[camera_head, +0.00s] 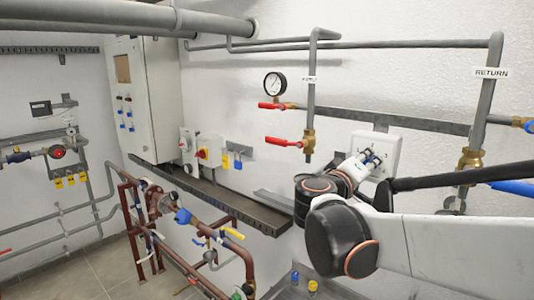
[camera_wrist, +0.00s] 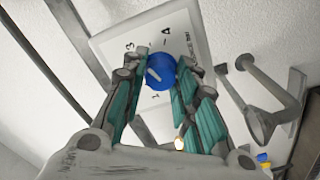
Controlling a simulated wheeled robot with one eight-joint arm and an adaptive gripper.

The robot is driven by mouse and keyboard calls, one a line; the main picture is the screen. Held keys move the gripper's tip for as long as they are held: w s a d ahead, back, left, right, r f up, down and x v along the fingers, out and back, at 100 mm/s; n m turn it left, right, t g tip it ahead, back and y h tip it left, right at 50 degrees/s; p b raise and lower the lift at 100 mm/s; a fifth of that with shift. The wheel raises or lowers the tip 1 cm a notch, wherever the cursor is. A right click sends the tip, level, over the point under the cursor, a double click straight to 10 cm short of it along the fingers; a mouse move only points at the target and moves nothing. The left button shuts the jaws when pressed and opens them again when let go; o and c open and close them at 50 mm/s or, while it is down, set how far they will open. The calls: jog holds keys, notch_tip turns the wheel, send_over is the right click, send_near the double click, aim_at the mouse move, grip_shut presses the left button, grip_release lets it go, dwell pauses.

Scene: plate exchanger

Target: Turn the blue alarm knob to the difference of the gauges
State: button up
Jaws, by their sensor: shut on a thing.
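The blue alarm knob (camera_wrist: 161,71) shows in the wrist view on a white dial plate (camera_wrist: 118,42) with printed figures; a 3 and a 1 are legible, others hard to read. A pale pointer line crosses the knob. My gripper (camera_wrist: 158,82) has one finger on each side of the knob and is shut on it.
Red-handled valves (camera_head: 284,141) stick out left of the plate. The return pipe (camera_head: 484,110) runs down at the right, with a blue handle (camera_head: 512,187) near my arm. A grey ledge (camera_head: 225,197) and red-brown pipework (camera_head: 160,205) lie lower left.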

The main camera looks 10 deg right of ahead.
jog(key=shift+a+n, duration=0.1)
jog(key=shift+n, duration=0.8)
jog(key=o, duration=1.1)
jog(key=shift+s+a, duration=0.1)
jog(key=v, duration=1.1)
jog(key=shift+s+a, duration=0.2)
jog(key=shift+a, duration=0.05)
